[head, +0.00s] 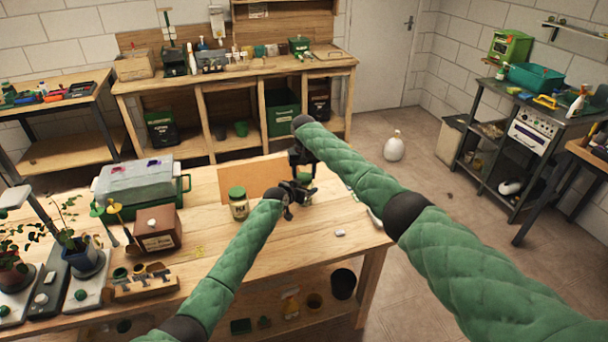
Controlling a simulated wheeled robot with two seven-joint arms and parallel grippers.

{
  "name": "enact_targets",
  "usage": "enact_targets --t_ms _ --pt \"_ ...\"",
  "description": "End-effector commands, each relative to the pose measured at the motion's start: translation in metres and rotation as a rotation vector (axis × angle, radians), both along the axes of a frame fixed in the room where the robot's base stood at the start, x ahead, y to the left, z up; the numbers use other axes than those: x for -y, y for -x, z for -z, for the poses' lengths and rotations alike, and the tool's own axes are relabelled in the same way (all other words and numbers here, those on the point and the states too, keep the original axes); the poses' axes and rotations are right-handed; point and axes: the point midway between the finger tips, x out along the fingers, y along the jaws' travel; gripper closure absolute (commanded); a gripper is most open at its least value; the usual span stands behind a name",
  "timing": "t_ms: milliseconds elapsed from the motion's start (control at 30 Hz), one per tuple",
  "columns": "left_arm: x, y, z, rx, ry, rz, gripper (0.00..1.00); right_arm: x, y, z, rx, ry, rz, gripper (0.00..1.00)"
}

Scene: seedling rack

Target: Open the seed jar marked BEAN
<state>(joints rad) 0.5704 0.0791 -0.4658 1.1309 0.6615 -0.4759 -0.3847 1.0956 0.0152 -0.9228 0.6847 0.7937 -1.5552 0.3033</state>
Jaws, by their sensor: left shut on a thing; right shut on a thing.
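A glass jar with a green lid (238,205) stands upright on the wooden bench, left of my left gripper; its label is too small to read surely. A second jar (305,178), mostly hidden, shows as a bit of green between my grippers; its marking cannot be read. My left gripper (299,190) is shut on this second jar from the left. My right gripper (300,165) comes down from above and is shut at the jar's top, apparently on its lid. Whether the lid is seated or lifted is hidden.
A brown box (158,229), a propagator with a clear cover (140,183) and potted seedlings (85,255) fill the bench's left. A small white object (340,233) lies at right front. The front middle is mostly clear.

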Motion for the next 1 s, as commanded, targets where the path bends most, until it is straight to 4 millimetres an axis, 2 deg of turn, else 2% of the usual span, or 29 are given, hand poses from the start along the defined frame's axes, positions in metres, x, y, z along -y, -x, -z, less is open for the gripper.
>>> enact_targets --t_ms 167,200,300,667,1000 --pt "0.001 0.001 0.000 0.000 0.000 0.001 1.00 0.002 -0.002 -0.001 0.003 0.001 0.004 0.74" --pt "0.001 0.001 0.000 0.000 0.000 0.001 1.00 0.002 -0.002 -0.001 0.003 0.001 0.004 0.41" --pt "0.001 0.001 0.000 0.000 0.000 0.001 1.00 0.002 -0.001 -0.001 0.003 0.001 0.004 0.25" --pt "0.000 0.000 0.000 0.000 0.000 0.000 1.00 0.001 -0.001 -0.004 0.002 0.000 0.004 0.25" --pt "0.000 0.000 0.000 0.000 0.000 0.000 1.00 0.001 -0.001 -0.040 0.002 0.000 0.005 0.25"
